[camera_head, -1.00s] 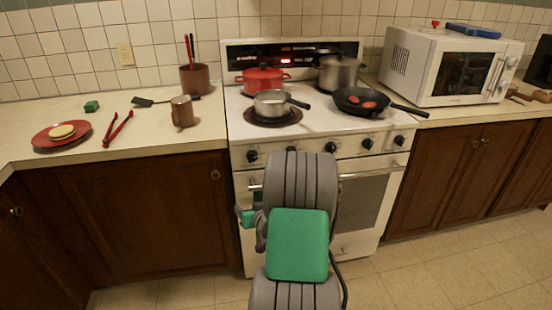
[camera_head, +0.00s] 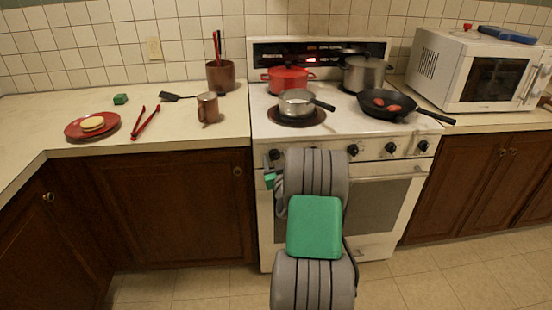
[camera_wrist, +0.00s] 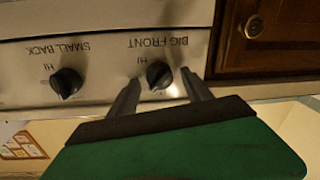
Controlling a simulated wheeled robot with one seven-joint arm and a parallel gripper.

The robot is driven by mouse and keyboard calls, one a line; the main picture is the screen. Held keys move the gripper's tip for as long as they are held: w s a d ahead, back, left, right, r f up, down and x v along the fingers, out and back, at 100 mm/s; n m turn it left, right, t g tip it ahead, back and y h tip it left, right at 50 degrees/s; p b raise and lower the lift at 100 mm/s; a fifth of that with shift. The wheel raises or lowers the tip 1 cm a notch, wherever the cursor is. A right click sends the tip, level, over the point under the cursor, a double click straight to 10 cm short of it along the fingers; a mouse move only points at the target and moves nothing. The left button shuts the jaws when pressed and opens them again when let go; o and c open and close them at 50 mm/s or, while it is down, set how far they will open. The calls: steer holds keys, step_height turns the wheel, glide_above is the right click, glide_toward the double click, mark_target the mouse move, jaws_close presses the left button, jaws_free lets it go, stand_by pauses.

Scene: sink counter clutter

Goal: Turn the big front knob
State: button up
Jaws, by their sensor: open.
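The big front knob (camera_wrist: 159,74) is black and sits under a "BIG FRONT" label on the white stove panel, shown upside down in the wrist view. It is the leftmost front knob (camera_head: 274,154) in the head view. My gripper (camera_wrist: 161,80) is open, with one finger on each side of the knob in the wrist view. I cannot tell whether the fingers touch it. In the head view, a green part of my gripper (camera_head: 270,179) shows just below this knob, and my arm hides the fingertips.
The "SMALL BACK" knob (camera_wrist: 66,83) is close beside it in the wrist view. A wooden cabinet (camera_wrist: 265,35) with a round pull borders the stove. On the stove stand a saucepan (camera_head: 297,101), a red pot (camera_head: 288,79), a large pot (camera_head: 364,73) and a frying pan (camera_head: 385,108).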

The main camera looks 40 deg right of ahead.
jaws_close()
stand_by(0.6)
